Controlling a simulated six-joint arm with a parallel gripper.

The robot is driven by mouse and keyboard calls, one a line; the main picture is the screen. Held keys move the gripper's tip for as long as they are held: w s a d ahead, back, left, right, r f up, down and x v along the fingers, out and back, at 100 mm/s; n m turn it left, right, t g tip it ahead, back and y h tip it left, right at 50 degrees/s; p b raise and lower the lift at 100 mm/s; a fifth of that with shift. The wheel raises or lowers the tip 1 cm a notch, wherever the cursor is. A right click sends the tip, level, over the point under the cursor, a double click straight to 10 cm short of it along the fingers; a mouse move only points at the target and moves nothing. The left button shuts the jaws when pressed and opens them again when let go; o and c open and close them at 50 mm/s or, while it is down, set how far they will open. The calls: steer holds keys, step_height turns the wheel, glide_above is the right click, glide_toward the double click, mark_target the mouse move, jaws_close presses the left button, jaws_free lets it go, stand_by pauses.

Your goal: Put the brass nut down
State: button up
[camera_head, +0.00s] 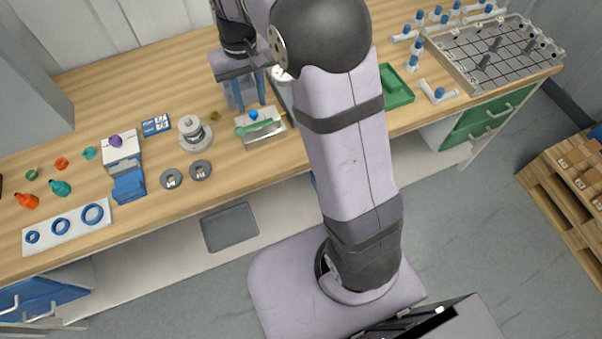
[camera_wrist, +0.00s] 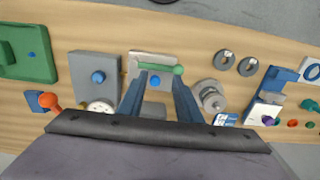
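A small brass-coloured piece, which looks like the brass nut (camera_head: 215,115), lies on the wooden bench between the round metal vessel and the grey block. I cannot make it out in the wrist view, where my right-hand finger may hide it. My gripper (camera_head: 250,100) has two blue fingers pointing down over the bench, to the right of the nut. In the wrist view the fingers (camera_wrist: 161,78) stand apart with nothing visible held between them. Beyond their tips is a grey block (camera_wrist: 155,58) with a blue knob and a green bar across it.
A round metal vessel (camera_head: 194,132) stands left of the nut, with two dark discs (camera_head: 171,179) in front. A white and blue box (camera_head: 122,150) and a blue card (camera_head: 155,125) are further left. A green tray (camera_head: 396,88) is right of my arm. Bare bench lies behind the vessel.

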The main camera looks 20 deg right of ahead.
steer(key=s+d+f, duration=0.1)
steer(key=s+f, duration=0.1)
steer(key=s, duration=0.8)
steer(key=s+d+f, duration=0.2)
steer(key=s+f, duration=0.1)
steer(key=s, duration=0.8)
steer(key=shift+d, duration=0.3)
